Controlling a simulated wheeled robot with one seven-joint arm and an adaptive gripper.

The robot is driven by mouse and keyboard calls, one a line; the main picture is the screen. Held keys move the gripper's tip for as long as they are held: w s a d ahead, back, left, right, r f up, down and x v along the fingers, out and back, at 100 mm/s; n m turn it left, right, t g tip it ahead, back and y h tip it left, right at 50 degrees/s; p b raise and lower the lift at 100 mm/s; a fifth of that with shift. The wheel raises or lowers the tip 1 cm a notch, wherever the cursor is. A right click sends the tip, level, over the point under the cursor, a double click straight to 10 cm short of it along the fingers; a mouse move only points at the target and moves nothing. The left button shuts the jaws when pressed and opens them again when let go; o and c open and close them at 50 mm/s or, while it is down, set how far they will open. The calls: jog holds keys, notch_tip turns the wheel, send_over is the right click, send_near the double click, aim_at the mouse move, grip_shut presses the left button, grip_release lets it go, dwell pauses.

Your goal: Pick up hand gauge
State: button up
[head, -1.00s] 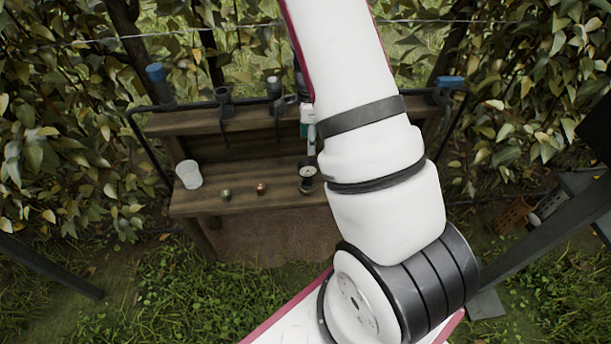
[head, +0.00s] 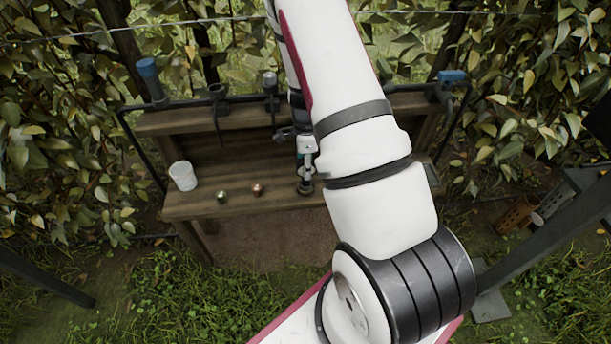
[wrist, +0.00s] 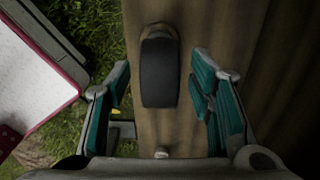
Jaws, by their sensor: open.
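The hand gauge (head: 305,188) stands on the wooden bench near its front edge, and my gripper (head: 306,166) hides much of it in the head view. In the wrist view the gauge (wrist: 159,72) shows as a dark rounded body lying lengthwise between the fingers, with a tan end at the top. My gripper (wrist: 161,84) is open, with teal-padded fingers on either side of the gauge. A gap shows between the gauge and each finger. How far the fingertips reach down beside it cannot be told.
The wooden bench (head: 235,204) also holds a white cup (head: 183,175), a green item (head: 221,197) and a copper-coloured item (head: 258,190), all left of the gauge. A raised back shelf (head: 180,121) carries clamps and a rail. Leafy branches stand behind and at both sides.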

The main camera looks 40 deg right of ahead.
jog(key=shift+c, duration=0.5)
grip_shut()
jog(key=shift+r, duration=0.1)
jog(key=shift+r, duration=0.1)
